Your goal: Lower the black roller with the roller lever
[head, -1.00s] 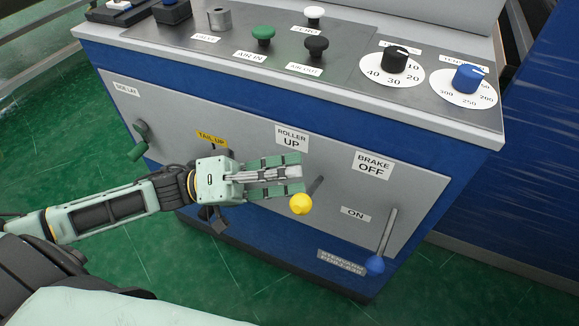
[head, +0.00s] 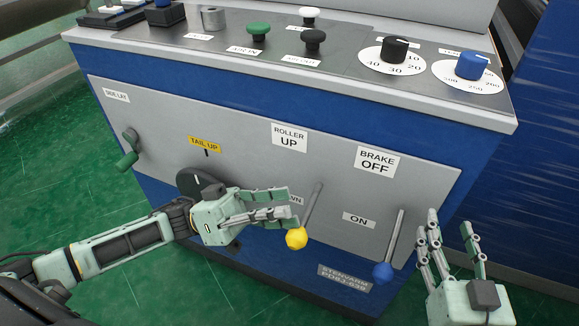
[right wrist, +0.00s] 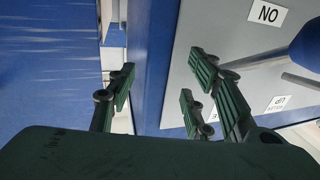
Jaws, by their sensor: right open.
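The roller lever (head: 310,208) is a grey rod with a yellow knob (head: 296,239). It slants down and slightly left from its pivot, below the ROLLER UP label (head: 289,137) and beside a partly hidden label ending in "WN". My left gripper (head: 290,204) has its fingertips just left of the rod, above the knob; I cannot tell if they touch. Its fingers point right, and their opening is unclear. My right gripper (head: 452,243) is open and empty, right of the brake lever. It also shows in the right wrist view (right wrist: 165,88). I do not see the black roller.
The brake lever (head: 394,240) with a blue knob (head: 384,272) hangs beside the ON label (head: 359,220). A green-handled lever (head: 128,158) is at the panel's left. Buttons and dials line the top console (head: 340,62). The green floor (head: 60,160) is clear at left.

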